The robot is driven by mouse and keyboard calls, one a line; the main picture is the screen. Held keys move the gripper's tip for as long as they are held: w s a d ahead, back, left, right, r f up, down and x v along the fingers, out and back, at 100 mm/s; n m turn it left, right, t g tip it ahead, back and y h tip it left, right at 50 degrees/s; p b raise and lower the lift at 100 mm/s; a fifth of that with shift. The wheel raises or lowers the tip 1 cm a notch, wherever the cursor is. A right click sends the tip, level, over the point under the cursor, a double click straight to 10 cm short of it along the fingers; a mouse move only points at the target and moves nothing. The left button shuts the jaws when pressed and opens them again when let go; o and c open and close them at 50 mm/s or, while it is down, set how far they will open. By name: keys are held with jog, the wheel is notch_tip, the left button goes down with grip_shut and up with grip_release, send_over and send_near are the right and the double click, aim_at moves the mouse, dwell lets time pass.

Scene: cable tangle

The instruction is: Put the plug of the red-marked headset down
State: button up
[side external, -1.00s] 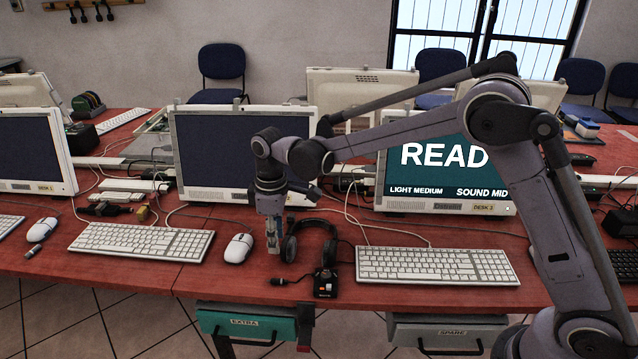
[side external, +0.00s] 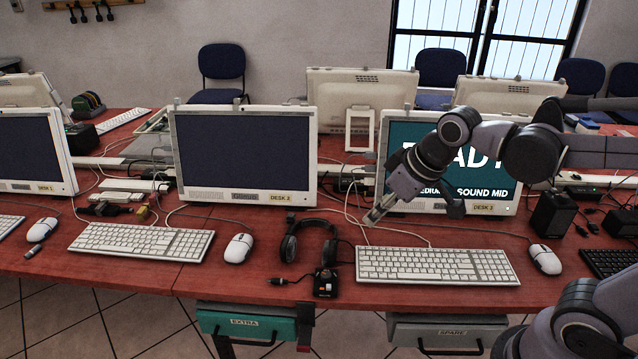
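A black headset (side external: 308,238) lies on the red desk, between the mouse and keyboard in front of the middle monitors. In front of it is a small black box (side external: 325,284) with an orange spot. A thin dark plug (side external: 279,281) lies on the desk to the left of the box, near the front edge. I cannot make out a clear red mark on the headset. My gripper (side external: 371,219) is above the back of the right keyboard, tilted down to the left, apart from the headset and plug. I see nothing held in it; its finger gap is too small to tell.
White keyboards (side external: 437,265) and mice (side external: 239,248) flank the headset. Monitors (side external: 243,152) stand behind, with loose cables between them. Teal EXTRA drawer (side external: 247,324) and grey SPARE drawer (side external: 447,333) hang below the front edge. Some bare desk lies between mouse and headset.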

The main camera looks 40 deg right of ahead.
jog(key=shift+m+t, duration=0.8)
jog(key=shift+m, duration=0.1)
jog(key=s, duration=0.1)
jog(key=s+d+f, duration=0.1)
jog(key=s, duration=0.1)
jog(key=s+d+f, duration=0.1)
jog(key=shift+s+f, duration=0.1)
jog(key=shift+s, duration=0.3)
jog(key=shift+w+a, duration=0.1)
jog(key=n+g+y, duration=0.3)
jog(key=n, duration=0.6)
send_over(281, 279)
jog(key=s+d, duration=0.4)
notch_tip(281, 279, down, 14)
jog(key=shift+g, duration=0.3)
jog(key=shift+a+x, duration=0.2)
jog(key=shift+x, duration=2.35)
jog(key=shift+a+x, duration=0.25)
jog(key=shift+x, duration=2.25)
jog(key=shift+w, duration=0.1)
